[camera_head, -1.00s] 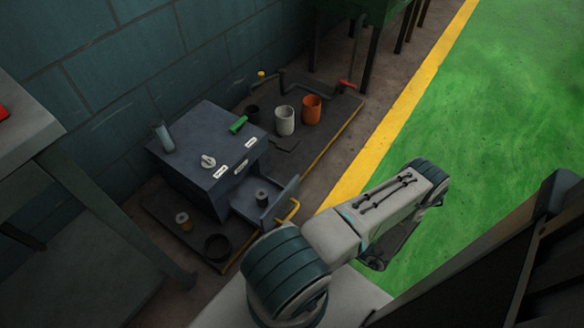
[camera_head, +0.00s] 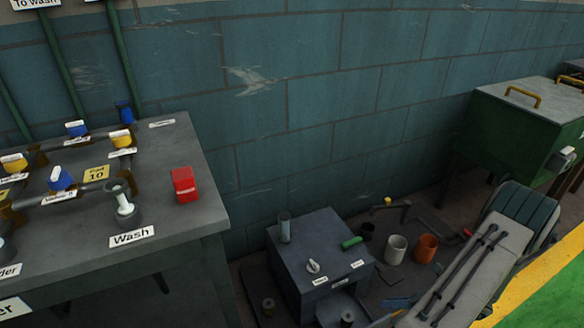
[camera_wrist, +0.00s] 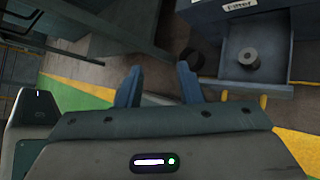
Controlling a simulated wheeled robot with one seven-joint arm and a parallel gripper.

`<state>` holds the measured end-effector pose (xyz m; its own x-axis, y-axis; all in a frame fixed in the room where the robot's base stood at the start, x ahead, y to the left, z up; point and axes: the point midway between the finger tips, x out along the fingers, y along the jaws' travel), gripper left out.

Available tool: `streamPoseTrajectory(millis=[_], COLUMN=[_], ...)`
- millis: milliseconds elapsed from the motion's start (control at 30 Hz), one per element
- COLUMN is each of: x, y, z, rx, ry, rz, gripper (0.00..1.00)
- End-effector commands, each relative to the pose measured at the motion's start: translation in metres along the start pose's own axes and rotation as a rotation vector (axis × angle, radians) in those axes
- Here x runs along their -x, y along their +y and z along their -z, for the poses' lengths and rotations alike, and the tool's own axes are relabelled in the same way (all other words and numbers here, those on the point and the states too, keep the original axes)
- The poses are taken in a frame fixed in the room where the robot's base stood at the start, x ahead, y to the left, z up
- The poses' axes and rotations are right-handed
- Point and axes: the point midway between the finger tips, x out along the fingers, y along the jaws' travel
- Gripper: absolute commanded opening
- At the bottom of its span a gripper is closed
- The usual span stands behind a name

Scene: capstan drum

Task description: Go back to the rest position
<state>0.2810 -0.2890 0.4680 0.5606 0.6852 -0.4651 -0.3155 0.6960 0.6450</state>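My gripper (camera_wrist: 158,86) shows in the wrist view with its two blue fingers apart and nothing between them. In the wrist view, an open drawer (camera_wrist: 272,74) of a grey cabinet lies beyond and right of the fingers, apart from them, with a small spool (camera_wrist: 249,59) in it. In the head view, the grey cabinet (camera_head: 300,272) stands low by the wall, with a green-handled item (camera_head: 352,242) and a white knob (camera_head: 313,266) on top.
A workbench (camera_head: 200,228) with valves, pipes and a red block (camera_head: 184,185) stands at left. A white cup (camera_head: 396,249) and an orange cup (camera_head: 427,247) stand right of the cabinet. A green bin (camera_head: 500,125) is at the far right. Green floor shows at lower right.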

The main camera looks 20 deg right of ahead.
Motion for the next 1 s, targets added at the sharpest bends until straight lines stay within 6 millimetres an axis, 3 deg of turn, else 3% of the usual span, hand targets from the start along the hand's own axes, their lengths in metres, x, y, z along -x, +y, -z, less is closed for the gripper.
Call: streamPoseTrajectory(millis=[33, 100, 400, 700, 1000], x=[0.004, 0.004, 0.001, 0.002, 0.013], y=[0.024, 0.049, 0.163, 0.283, 0.399], z=[-0.029, -0.055, -0.150, -0.215, -0.255], rx=[0.092, 0.212, 0.744, 1.297, 1.866], ry=[0.063, 0.142, 0.454, 0.725, 0.953], rz=[-0.013, -0.037, -0.156, -0.307, -0.475], gripper=[0.33, 0.33, 0.33, 0.33, 0.33])
